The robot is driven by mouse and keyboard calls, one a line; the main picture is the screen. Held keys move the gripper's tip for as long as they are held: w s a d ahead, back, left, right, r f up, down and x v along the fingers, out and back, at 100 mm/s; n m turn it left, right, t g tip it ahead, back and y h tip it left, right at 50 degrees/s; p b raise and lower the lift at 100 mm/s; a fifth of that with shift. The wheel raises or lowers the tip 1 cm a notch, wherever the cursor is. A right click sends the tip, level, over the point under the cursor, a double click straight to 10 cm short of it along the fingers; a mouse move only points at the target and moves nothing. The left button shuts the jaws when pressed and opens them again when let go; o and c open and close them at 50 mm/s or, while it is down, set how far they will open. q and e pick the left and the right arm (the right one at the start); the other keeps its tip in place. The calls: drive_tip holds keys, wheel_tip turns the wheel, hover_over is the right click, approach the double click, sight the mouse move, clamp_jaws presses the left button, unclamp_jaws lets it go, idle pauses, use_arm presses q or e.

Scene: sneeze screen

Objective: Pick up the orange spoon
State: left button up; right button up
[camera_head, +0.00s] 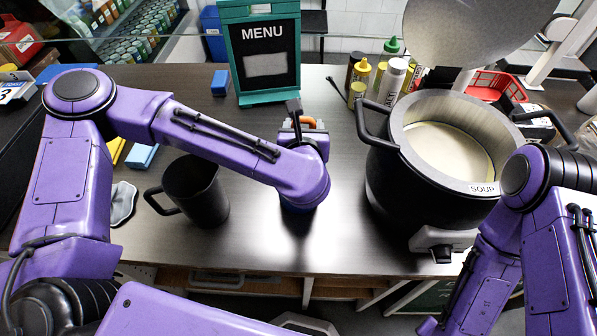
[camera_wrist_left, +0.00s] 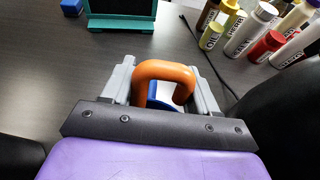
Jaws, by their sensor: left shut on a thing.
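The orange spoon (camera_head: 317,123) shows only as a short curved orange piece at my left gripper (camera_head: 301,124), over the middle of the counter. In the left wrist view the orange spoon (camera_wrist_left: 166,69) is a thick arch between the two grey fingers of my left gripper (camera_wrist_left: 163,84). The fingers are shut on it. A blue piece shows under the arch. The rest of the spoon is hidden by the gripper. My right arm is at the right edge, and its gripper is out of view.
A black soup pot (camera_head: 388,199) stands right of the left gripper. A dark pitcher (camera_head: 196,190) stands left of it. A green-framed menu board (camera_head: 233,60) and several bottles (camera_head: 390,82) stand behind. The counter (camera_head: 270,235) is bare in front of the gripper.

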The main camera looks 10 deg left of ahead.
use_arm(q)
wheel_tip(320, 180, up, 18)
drive_tip(key=b, duration=0.4)
idle(0.3)
